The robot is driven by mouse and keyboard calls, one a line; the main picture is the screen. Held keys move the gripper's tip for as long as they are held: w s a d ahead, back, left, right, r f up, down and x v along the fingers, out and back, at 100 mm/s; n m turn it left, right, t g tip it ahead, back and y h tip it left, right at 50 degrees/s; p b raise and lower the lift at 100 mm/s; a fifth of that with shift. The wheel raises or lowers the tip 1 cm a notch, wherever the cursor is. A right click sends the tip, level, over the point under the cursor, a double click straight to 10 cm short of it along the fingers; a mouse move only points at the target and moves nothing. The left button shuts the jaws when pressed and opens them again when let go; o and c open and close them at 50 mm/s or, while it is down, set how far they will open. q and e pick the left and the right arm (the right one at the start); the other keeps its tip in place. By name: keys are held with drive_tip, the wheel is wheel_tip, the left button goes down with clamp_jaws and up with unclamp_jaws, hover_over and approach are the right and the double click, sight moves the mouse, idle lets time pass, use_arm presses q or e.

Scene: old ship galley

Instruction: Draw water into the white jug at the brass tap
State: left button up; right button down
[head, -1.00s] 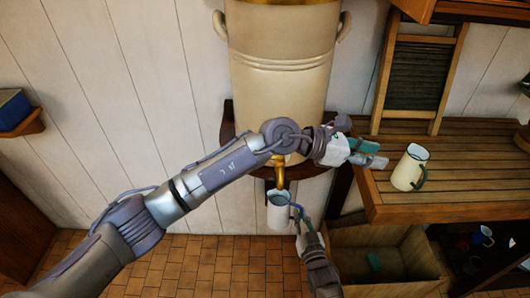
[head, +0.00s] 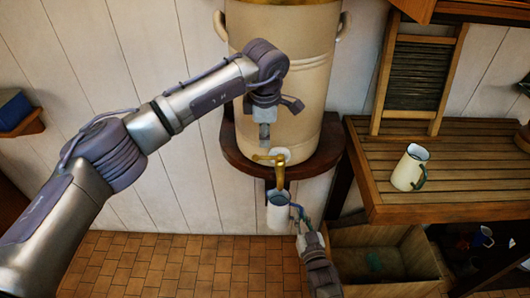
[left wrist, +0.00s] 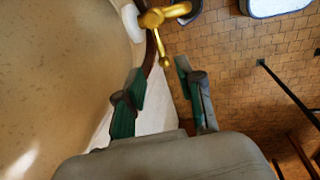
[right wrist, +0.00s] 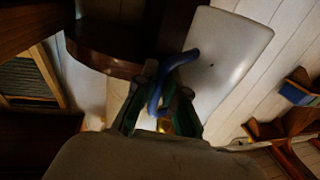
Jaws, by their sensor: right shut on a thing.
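The white jug (head: 279,212) with a blue handle (right wrist: 160,92) is under the brass tap (head: 280,172). My right gripper (head: 302,224) is shut on that handle, and the white body (right wrist: 225,60) shows beside it in the right wrist view. The jug looks about upright; its inside is too small to judge, and I cannot make out a stream. My left gripper (head: 278,122) is open and empty, in front of the cream urn (head: 310,95), above the tap. The tap (left wrist: 160,20) shows beyond its spread fingers (left wrist: 165,95).
The urn stands on a round dark wooden shelf (head: 238,160). An open wooden box (head: 385,250) is below. Tiled floor at left is clear.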

sight(265, 158)
use_arm(q)
drive_tip(key=f, duration=0.3)
drive_tip(key=w+f, duration=0.1)
drive_tip(key=f, duration=0.4)
drive_tip(key=shift+w+f, duration=0.35)
drive_tip(key=shift+w, duration=0.05)
clamp_jaws()
